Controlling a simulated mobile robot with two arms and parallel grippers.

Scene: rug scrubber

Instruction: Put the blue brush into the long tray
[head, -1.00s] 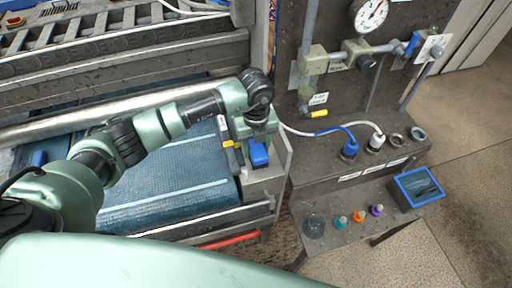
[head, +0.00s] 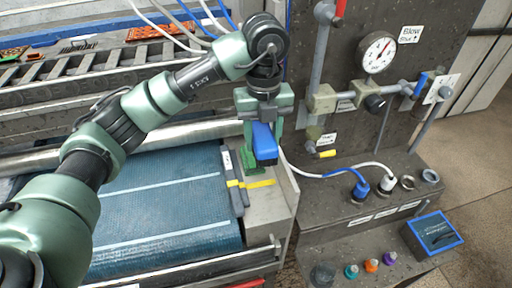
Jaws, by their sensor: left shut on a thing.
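My left gripper (head: 263,131) is shut on the blue brush (head: 264,143). It holds the brush above the grey metal ledge at the right end of the blue belt. The brush hangs below the gripper body, and its lower side is hard to make out. A small blue-rimmed tray (head: 408,238) with a dark inside sits on the lower shelf at the right, well apart from the brush. I cannot tell whether it is the long tray. My right gripper is not in view.
A grey strip with a yellow band (head: 233,184) lies beside the blue belt (head: 165,205). A panel with a pressure gauge (head: 377,53) and pipes stands at the right. Hoses (head: 325,175) run to fittings on its shelf. Small colored bottles (head: 371,265) stand near the blue-rimmed tray.

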